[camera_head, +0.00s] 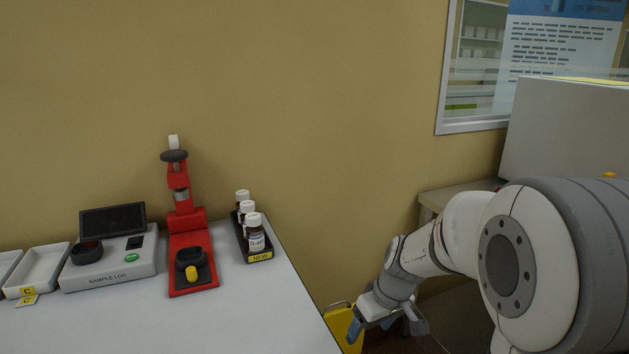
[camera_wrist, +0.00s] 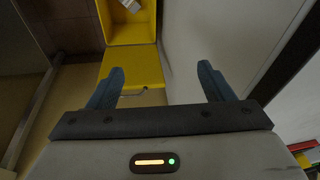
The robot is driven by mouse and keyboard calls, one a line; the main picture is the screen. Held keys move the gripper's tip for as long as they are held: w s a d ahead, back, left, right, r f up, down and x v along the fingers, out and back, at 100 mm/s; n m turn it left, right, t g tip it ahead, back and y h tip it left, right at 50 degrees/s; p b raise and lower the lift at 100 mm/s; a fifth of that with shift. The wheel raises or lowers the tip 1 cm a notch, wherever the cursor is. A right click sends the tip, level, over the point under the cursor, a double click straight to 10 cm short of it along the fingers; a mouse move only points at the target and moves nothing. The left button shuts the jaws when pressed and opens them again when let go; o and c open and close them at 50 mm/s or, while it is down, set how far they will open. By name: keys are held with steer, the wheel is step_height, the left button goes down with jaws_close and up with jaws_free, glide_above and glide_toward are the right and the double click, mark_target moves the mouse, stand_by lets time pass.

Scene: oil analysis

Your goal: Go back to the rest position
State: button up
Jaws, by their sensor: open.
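My gripper (camera_head: 384,322) hangs low at the right in the head view, off the right edge of the white table and in front of a yellow bin. In the wrist view my gripper (camera_wrist: 165,84) shows two blue-grey fingers spread wide apart with nothing between them. My arm reaches in from the right side of the head view. The fingers point toward the floor area and the yellow bin (camera_wrist: 130,22), which has a small pale object inside.
On the white table (camera_head: 200,325) stand a tray of brown bottles (camera_head: 256,238) marked NEW, a red press-like device (camera_head: 186,222), a grey SAMPLE LOG device (camera_head: 110,268) and white trays (camera_head: 42,268). A large grey box (camera_head: 565,130) stands at the right. A window is behind it.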

steer(key=s+d+r+m+h+p, duration=0.2)
steer(key=s+r+m+p, duration=0.3)
steer(key=s+r+p, duration=0.5)
steer(key=s+d+r, duration=0.1)
steer(key=s+r, duration=0.6)
steer(key=r, duration=0.2)
steer(key=shift+s+m+t, duration=0.3)
steer(key=shift+s+t, duration=0.1)
steer(key=shift+d, duration=0.1)
